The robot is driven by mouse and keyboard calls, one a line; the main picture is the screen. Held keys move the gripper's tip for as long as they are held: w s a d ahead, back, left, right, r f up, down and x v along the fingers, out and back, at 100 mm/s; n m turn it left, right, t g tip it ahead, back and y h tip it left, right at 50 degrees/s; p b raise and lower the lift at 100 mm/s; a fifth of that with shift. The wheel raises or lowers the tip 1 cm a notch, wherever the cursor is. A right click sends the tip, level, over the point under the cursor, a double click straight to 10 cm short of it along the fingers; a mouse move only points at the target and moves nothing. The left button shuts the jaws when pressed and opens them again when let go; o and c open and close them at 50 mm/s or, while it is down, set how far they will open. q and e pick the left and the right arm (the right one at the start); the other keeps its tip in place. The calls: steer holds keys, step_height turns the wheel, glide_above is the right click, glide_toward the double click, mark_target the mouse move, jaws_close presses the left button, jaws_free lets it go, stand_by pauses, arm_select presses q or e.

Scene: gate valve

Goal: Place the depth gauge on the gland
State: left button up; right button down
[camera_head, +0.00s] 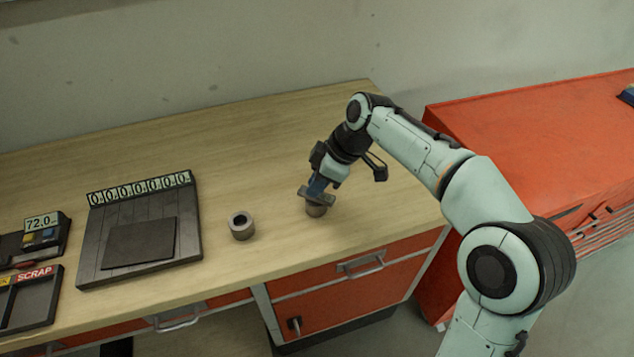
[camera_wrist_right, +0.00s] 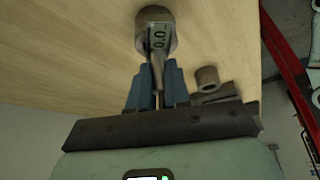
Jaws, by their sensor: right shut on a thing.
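My right gripper (camera_head: 318,186) is shut on the depth gauge (camera_head: 317,197), a small grey tool with a crossbar. The gauge is just above or touching a short grey cylinder (camera_head: 316,210); I cannot tell which. Which cylinder is the gland is not marked. My left gripper is not in view.
A dark tray-like stand with a row of zeros (camera_head: 138,230) lies left of the open cylinder. A SCRAP bin (camera_head: 30,300) and a box showing 72.0 (camera_head: 38,240) are at the far left. A red cabinet (camera_head: 540,140) stands right. The back of the wooden bench (camera_head: 230,130) is clear.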

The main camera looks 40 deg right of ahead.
steer(key=shift+f, duration=0.2)
steer(key=c, duration=1.1)
jaws_free()
steer(key=shift+r, duration=0.1)
steer(key=shift+r, duration=0.35)
steer(key=p+v, duration=0.2)
steer(key=v, duration=0.9)
steer(key=shift+s+d+r, duration=0.1)
steer(key=shift+s+r, duration=0.05)
steer(key=shift+r, duration=0.1)
